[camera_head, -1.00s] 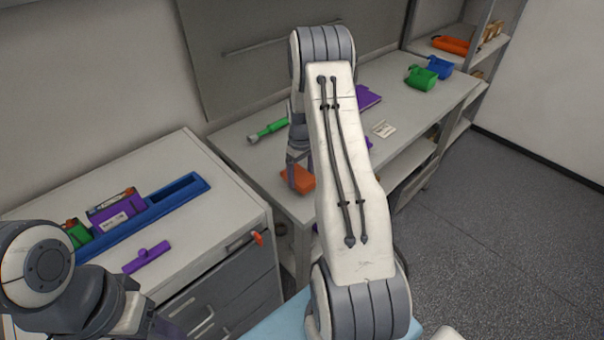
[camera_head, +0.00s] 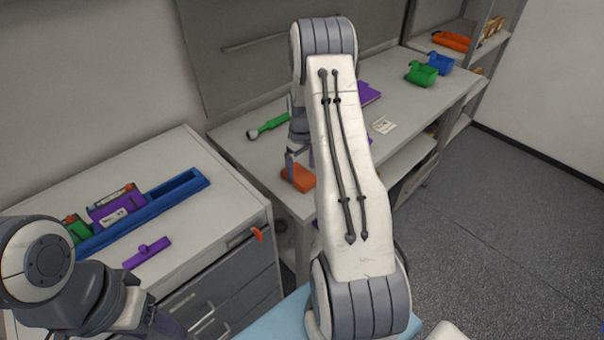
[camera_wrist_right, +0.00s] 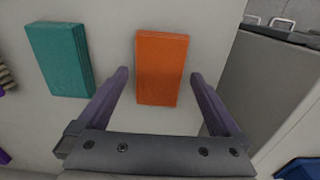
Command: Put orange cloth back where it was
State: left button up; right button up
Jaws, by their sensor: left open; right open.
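The orange cloth (camera_head: 299,177) is a folded, block-like piece lying flat near the front left corner of the long bench (camera_head: 262,180). It also shows in the right wrist view (camera_wrist_right: 161,68). My right gripper (camera_wrist_right: 160,73) is open and empty above the cloth, one finger on each side of it, with a visible gap to both. In the head view my right arm hides part of the bench behind it. My left gripper (camera_head: 170,325) is only partly seen at the bottom left, low in front of the drawer cabinet, with nothing visible in it.
A teal cloth (camera_wrist_right: 60,60) lies left of the orange one in the right wrist view. A green tool (camera_head: 267,127) and a white card (camera_head: 384,126) are on the bench. The cabinet (camera_head: 215,225) stands left, with a blue tray (camera_head: 178,198) and a purple part (camera_head: 147,252).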

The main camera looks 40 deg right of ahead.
aim_at(301, 175)
notch_tip(301, 175, up, 9)
jog(key=b, duration=0.2)
jog(key=s+a+r+n, duration=0.1)
jog(key=s+a+r, duration=0.15)
jog(key=a, duration=0.65)
jog(key=s+a+r+n, duration=0.1)
jog(key=s+a+r, duration=0.15)
jog(key=a, duration=0.75)
jog(key=s+a+r+n, duration=0.1)
jog(key=s+a+r, duration=0.15)
jog(key=a, duration=0.65)
pick_arm(q)
notch_tip(301, 175, down, 3)
jog(key=shift+r, duration=0.15)
pick_arm(e)
jog(key=s+a+n, duration=0.1)
jog(key=s+a, duration=0.2)
jog(key=s, duration=0.3)
jog(key=s+a+n, duration=0.1)
jog(key=s+a, duration=0.2)
jog(key=s, duration=0.4)
jog(key=s+a+n+y, duration=0.1)
jog(key=s+a, duration=0.2)
jog(key=s, duration=0.4)
jog(key=shift+a+r, duration=0.2)
jog(key=shift+a, duration=0.2)
pick_arm(q)
jog(key=shift+c, duration=0.3)
pick_arm(e)
jog(key=shift+c, duration=0.3)
